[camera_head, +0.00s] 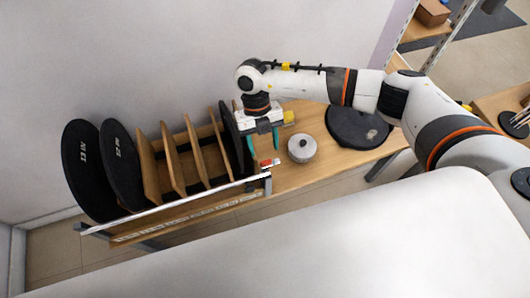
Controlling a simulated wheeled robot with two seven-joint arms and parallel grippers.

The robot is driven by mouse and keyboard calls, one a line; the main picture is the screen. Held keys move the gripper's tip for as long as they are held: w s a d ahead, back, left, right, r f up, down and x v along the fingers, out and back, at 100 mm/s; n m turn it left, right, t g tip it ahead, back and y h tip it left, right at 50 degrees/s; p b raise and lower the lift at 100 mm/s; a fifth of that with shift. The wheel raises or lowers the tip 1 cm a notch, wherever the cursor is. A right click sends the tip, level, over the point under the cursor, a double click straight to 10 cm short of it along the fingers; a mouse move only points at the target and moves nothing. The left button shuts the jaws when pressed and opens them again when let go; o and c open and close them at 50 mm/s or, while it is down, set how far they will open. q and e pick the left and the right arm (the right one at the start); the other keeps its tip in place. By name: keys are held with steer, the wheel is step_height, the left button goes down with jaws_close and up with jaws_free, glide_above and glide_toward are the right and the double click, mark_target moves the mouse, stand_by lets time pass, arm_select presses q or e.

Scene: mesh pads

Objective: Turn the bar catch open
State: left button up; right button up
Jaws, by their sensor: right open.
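A long pale bar (170,202) runs across the front of a wooden rack (190,192) at the left of the table. At the bar's right end is a small red and white piece (269,162), which looks like the bar catch; it is too small to tell how it is turned. My right gripper (264,147) points down just above and behind this piece, next to the rack's right end. Its two teal fingers are apart with nothing between them. The fingers look clear of the catch, though the exact gap cannot be told. My left gripper is not in view.
Black round pads (83,170) and several wooden dividers stand in the rack behind the bar. A grey lidded pot (302,149) stands right of my gripper, and a black round mat (357,127) lies beyond it. A small yellow thing (289,118) is behind the gripper.

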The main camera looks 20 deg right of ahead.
steer(key=v, duration=0.7)
stand_by(0.3)
